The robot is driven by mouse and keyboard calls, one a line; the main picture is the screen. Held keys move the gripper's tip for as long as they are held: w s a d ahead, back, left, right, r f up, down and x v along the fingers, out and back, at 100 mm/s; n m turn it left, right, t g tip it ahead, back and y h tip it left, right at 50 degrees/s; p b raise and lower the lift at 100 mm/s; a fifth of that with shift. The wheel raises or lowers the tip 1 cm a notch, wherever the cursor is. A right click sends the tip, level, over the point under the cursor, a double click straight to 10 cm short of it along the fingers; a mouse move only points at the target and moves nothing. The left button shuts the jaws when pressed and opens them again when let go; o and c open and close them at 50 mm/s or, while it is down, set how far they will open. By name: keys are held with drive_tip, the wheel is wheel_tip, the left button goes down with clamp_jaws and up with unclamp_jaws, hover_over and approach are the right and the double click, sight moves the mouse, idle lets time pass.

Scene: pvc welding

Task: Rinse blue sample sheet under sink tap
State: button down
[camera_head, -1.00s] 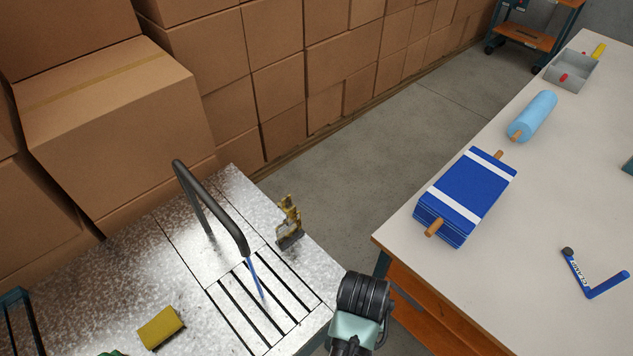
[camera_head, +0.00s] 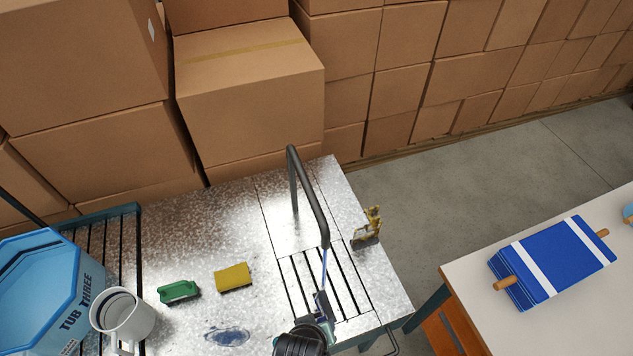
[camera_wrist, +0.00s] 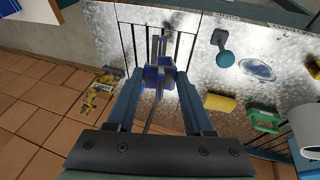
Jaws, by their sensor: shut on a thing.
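The tap (camera_head: 313,210) is a dark grey bent pipe over the slatted drain of the metal sink top. A thin blue stream (camera_head: 325,265) hangs from its mouth. My gripper (camera_head: 321,303) is low over the slats, just below and in line with the stream. In the wrist view, my gripper (camera_wrist: 158,88) is shut on a blue thing, taken as the blue sample sheet (camera_wrist: 151,77). It appears nearly edge-on between the fingers, and its full outline is hidden. I cannot tell whether the stream touches it.
A yellow sponge (camera_head: 233,277), a green brush (camera_head: 179,291) and a brass-coloured fixture (camera_head: 367,228) sit around the sink. A white mug (camera_head: 123,318) and a blue tub (camera_head: 40,290) are at left. A blue stack (camera_head: 555,262) lies on the right table. Boxes stand behind.

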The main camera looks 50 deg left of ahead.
sight(326, 317)
drive_tip(key=w+a+f+b, duration=0.2)
drive_tip(key=w+a+b, duration=0.3)
drive_tip(key=w, duration=0.4)
drive_tip(key=shift+a+b, duration=0.4)
drive_tip(key=shift+a, duration=0.5)
drive_tip(key=shift+d+f, duration=0.1)
drive_tip(key=shift+w+d, duration=0.3)
drive_tip(key=shift+d, duration=0.1)
drive_tip(key=shift+s+d+p, duration=0.8)
drive_tip(key=shift+s, duration=0.25)
drive_tip(key=shift+s+d+p, duration=0.8)
drive_tip(key=shift+s+p, duration=0.05)
drive_tip(key=shift+s, duration=0.25)
drive_tip(key=shift+s+d+p, duration=0.8)
drive_tip(key=shift+s, duration=0.25)
